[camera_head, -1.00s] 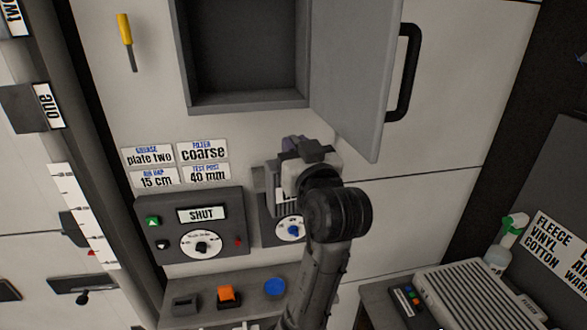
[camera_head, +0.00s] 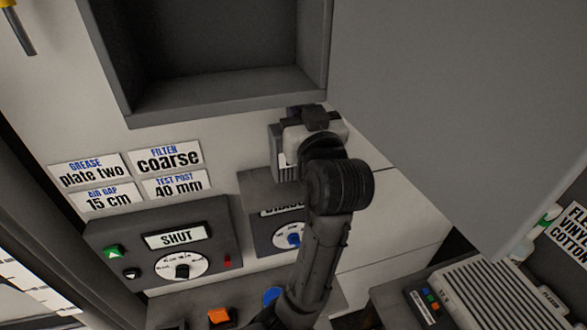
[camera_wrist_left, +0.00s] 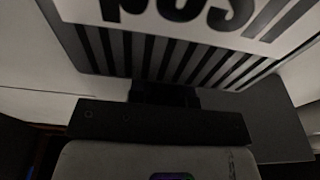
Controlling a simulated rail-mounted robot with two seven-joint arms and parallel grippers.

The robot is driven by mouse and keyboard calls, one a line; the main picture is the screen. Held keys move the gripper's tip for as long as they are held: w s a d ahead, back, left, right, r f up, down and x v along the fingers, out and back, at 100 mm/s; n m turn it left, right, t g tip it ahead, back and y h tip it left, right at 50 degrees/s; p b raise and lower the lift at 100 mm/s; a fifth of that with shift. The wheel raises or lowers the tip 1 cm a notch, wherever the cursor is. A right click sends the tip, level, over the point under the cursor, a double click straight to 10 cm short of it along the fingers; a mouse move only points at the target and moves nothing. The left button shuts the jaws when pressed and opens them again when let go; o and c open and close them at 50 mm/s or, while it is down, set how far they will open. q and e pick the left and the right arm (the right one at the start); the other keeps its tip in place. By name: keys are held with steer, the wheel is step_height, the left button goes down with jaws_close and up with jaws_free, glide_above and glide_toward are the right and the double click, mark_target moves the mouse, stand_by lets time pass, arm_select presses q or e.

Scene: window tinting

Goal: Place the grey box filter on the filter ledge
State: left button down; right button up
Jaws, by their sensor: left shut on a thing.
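My left gripper (camera_head: 313,122) is in front of the white wall, just below the open grey cabinet's lower right corner. It is shut on a grey box (camera_head: 278,150), which shows partly at its left side; the gripper and wrist hide the rest. In the left wrist view the box (camera_wrist_left: 150,55) has dark and pale stripes, with a white label with black letters across it, only partly in frame. The cabinet (camera_head: 215,90) has an empty interior and a bottom lip. I cannot tell which surface is the filter ledge. My right gripper is not in view.
The open cabinet door (camera_head: 430,90) fills the upper right. Below are a panel reading SHUT (camera_head: 175,240) and a dial panel (camera_head: 265,235). Lower still is a shelf with an orange block (camera_head: 220,317) and a blue round thing (camera_head: 271,297). A FILTER coarse sign (camera_head: 166,157) is on the wall.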

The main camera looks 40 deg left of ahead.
arm_select(q)
steer(key=shift+w+a+f, duration=0.15)
steer(key=shift+a+f, duration=0.05)
steer(key=shift+f, duration=0.1)
step_height(320, 180, down, 2)
steer(key=shift+f+p, duration=0.1)
steer(key=shift+p, duration=0.2)
steer(key=shift+f, duration=0.2)
steer(key=shift+f, duration=0.15)
steer(key=c, duration=1.1)
jaws_free()
steer(key=shift+o, duration=0.2)
